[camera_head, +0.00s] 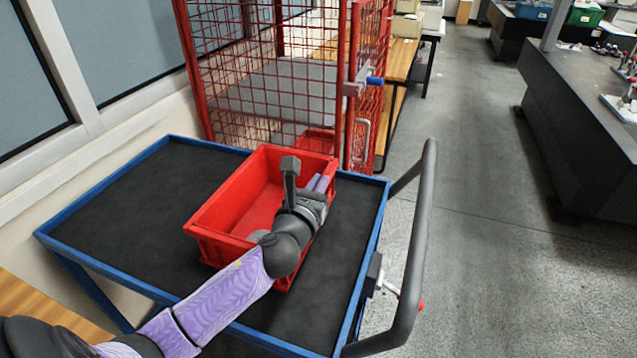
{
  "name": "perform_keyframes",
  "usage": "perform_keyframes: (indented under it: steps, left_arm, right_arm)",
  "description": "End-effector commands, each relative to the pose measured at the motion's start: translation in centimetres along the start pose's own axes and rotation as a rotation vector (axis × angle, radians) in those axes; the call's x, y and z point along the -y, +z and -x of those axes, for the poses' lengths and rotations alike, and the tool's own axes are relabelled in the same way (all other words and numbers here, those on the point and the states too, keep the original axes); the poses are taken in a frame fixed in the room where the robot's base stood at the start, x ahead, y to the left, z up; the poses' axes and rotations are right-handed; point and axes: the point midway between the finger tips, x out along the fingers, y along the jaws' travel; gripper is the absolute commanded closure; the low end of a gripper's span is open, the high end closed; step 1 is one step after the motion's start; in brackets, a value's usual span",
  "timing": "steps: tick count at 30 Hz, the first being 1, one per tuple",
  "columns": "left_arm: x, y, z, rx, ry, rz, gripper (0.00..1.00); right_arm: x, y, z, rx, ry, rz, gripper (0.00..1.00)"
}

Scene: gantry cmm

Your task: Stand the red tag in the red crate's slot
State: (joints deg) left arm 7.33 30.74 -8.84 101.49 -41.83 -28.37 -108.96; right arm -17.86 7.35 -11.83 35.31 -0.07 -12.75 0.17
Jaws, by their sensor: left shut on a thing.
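The red crate (213,220) stands open on the cart's dark top; its inside looks empty where it shows. My left arm comes in from the lower left and reaches over the crate. My left gripper (319,183) is over the crate's right side, near the far right corner. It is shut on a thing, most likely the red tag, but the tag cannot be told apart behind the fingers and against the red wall. The crate's slot is not seen; the gripper and wrist cover much of the right wall. My right gripper is not in view.
The blue-edged cart (120,210) has free room left of the crate. Its grey push handle (420,240) rises at the right. A red mesh cage (270,80) with an open-looking door stands behind. A dark bench (580,130) is far right, across clear floor.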

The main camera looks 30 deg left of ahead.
Motion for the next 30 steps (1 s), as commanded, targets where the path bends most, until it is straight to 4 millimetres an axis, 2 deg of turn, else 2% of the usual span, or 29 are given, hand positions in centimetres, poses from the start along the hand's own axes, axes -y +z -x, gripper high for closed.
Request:
perform_keyframes:
  steps: [11,12,17,30]
  left_arm:
    - [0.02,-0.35,0.00,0.000,0.000,0.000,1.00]
    - [0.01,-0.35,0.00,0.000,0.000,0.000,0.85]
    - [0.01,-0.34,0.00,0.000,0.000,0.000,0.53]
    - [0.01,-0.35,0.00,0.000,0.000,0.000,0.53]
  right_arm:
    - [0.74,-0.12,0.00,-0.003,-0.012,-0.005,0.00]
    - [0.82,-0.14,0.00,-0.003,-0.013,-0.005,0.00]
    - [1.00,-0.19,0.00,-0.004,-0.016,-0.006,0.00]
    - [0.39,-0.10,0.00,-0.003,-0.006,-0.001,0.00]
